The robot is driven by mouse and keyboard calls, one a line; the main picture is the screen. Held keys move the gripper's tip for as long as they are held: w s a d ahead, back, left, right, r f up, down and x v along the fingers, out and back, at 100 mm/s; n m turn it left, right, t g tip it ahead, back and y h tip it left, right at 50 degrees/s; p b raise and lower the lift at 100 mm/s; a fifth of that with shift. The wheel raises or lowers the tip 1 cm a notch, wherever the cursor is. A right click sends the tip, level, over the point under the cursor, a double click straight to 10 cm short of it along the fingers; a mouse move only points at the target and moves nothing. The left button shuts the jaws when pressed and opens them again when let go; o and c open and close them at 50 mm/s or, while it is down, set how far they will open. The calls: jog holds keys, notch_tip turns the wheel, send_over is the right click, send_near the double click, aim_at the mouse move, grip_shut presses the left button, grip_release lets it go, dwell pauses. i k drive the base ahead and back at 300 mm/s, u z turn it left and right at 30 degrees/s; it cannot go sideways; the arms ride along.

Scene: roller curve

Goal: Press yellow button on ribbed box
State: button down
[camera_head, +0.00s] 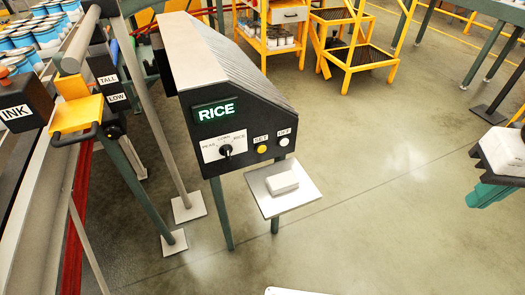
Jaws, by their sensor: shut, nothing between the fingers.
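The ribbed box (232,75) is a dark console with a sloping ribbed side and a pale top, standing on green legs left of the picture's middle. The yellow button (262,149) is small and round on its front face, under a small label that seems to read SET. A white button (284,142) sits just right of it. A black rotary knob (226,150) on a white plate is to the left. Above the knob, a lit green display (215,112) reads RICE. Nothing touches or covers the yellow button. My gripper is not in view.
A small shelf (265,204) with a white block (283,183) juts out below the buttons. A conveyor with cans (45,35) runs along the left. A yellow step stand (350,50) stands behind. A dark, white and teal object (500,155) is at right. Open floor lies between.

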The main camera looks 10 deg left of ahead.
aim_at(261, 149)
jog(key=z, duration=0.05)
jog(key=k, duration=0.5)
jog(key=z, duration=1.15)
jog(key=i, duration=0.75)
jog(key=u, duration=2.8)
